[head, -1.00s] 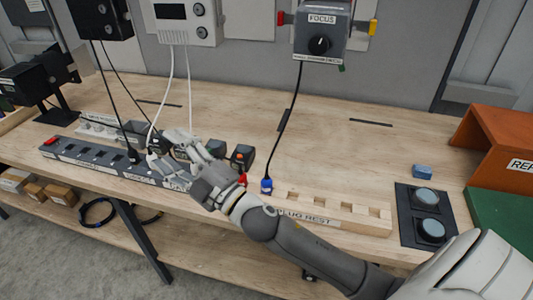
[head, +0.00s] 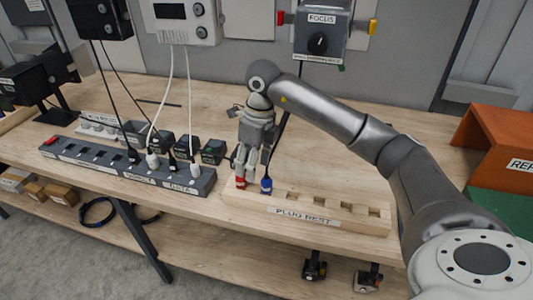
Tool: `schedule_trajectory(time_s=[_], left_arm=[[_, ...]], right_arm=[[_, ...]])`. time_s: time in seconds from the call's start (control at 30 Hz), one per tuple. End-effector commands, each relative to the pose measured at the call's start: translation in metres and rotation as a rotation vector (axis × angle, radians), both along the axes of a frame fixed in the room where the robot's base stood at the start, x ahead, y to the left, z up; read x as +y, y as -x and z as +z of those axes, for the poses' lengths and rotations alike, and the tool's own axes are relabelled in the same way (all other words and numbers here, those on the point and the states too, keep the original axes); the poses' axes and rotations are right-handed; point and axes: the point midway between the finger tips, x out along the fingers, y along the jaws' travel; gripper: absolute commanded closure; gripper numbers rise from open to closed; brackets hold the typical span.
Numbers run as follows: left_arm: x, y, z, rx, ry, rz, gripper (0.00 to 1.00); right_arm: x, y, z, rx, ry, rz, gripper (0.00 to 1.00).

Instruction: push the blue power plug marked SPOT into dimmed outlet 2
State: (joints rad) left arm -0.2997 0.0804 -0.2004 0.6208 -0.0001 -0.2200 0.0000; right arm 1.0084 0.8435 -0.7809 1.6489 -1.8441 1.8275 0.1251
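A blue plug (head: 266,185) stands upright in the left part of the wooden plug rest (head: 345,219). A dark cord rises from it behind my arm. Any SPOT marking on it is not readable. My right gripper (head: 245,178) points down just left of the blue plug, at a red plug (head: 241,184). Its fingers partly hide the red plug, and whether they grip it is unclear. The grey outlet strip (head: 118,169) lies to the left, with several plugs in its right half and sockets without plugs at its left. Its dimmed outlet label is not readable. My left gripper is out of view.
A white plug (head: 192,170) sits near the strip's right end. Small dark boxes (head: 213,151) stand behind the strip. The FOCUS box (head: 320,35) hangs on the back wall. An orange stand (head: 497,145) is at the right. Hanging cords cross above the strip.

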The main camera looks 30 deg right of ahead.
Motion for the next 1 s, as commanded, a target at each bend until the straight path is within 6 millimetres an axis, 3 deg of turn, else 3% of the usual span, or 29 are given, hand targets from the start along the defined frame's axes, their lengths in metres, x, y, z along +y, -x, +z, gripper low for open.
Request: schedule_trajectory(time_s=[0.03,0.1,0.2,0.37,0.7,1.0], left_arm=[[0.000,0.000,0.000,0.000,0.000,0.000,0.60],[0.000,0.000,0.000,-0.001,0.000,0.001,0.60],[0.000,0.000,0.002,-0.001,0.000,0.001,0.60],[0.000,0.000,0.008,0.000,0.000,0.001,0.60],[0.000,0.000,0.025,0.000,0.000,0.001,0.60],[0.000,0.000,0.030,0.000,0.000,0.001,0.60]], right_arm=[[-0.016,0.001,0.006,0.011,0.049,-0.022,0.46],[-0.030,0.003,0.010,0.026,0.095,-0.040,0.46],[-0.038,0.005,0.009,0.039,0.123,-0.051,0.46],[-0.039,0.006,-0.009,0.044,0.125,-0.050,0.46],[-0.038,0.006,-0.069,0.043,0.122,-0.050,0.46],[-0.037,0.005,-0.095,0.038,0.121,-0.049,0.46]])
